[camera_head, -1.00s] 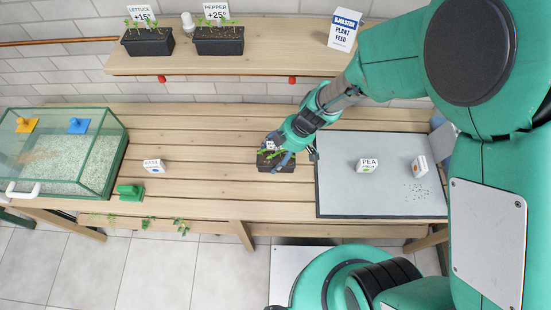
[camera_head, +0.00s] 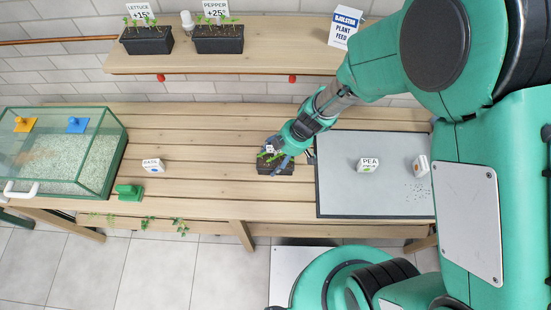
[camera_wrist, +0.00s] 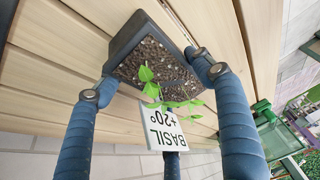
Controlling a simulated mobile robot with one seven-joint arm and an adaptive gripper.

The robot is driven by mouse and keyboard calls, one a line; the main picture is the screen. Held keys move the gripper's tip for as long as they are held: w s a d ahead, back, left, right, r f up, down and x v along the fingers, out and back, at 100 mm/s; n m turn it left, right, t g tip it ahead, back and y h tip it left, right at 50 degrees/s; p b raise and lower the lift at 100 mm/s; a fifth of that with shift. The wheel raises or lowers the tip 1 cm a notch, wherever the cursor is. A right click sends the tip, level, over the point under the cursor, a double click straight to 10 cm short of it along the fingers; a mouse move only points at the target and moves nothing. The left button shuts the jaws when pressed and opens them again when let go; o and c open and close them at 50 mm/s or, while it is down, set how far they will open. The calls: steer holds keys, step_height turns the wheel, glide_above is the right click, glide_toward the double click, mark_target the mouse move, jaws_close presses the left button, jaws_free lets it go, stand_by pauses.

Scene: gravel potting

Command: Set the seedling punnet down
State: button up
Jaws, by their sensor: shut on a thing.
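The seedling punnet (camera_head: 276,168) is a small dark tray of soil with green seedlings, at the middle of the slatted bench. In the wrist view the punnet (camera_wrist: 130,42) carries a white label (camera_wrist: 160,127) reading BASIL +20°. My gripper (camera_head: 280,155) is shut on the punnet from above, with blue fingers on both sides of it; they also show in the wrist view (camera_wrist: 150,80). The punnet looks level and at or very close to the bench boards; I cannot tell whether it touches them. My fingers hide part of its rim.
A grey mat (camera_head: 345,195) with a white PEA box (camera_head: 368,165) lies to the right. A glass gravel tank (camera_head: 105,165), green tool (camera_head: 130,192) and small white box (camera_head: 152,165) are left. The shelf (camera_head: 275,62) behind holds two planters. Bench boards left of the punnet are clear.

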steer(key=shift+f+b, duration=0.15)
steer(key=shift+b, duration=0.15)
steer(key=o, duration=1.4)
steer(key=shift+c, duration=0.2)
steer(key=shift+r, duration=0.2)
steer(key=shift+r+p, duration=0.1)
steer(key=shift+p, duration=0.3)
steer(key=p+v, duration=0.2)
steer(key=v, duration=0.9)
steer(key=shift+d+r, duration=0.15)
steer(key=shift+r, duration=0.25)
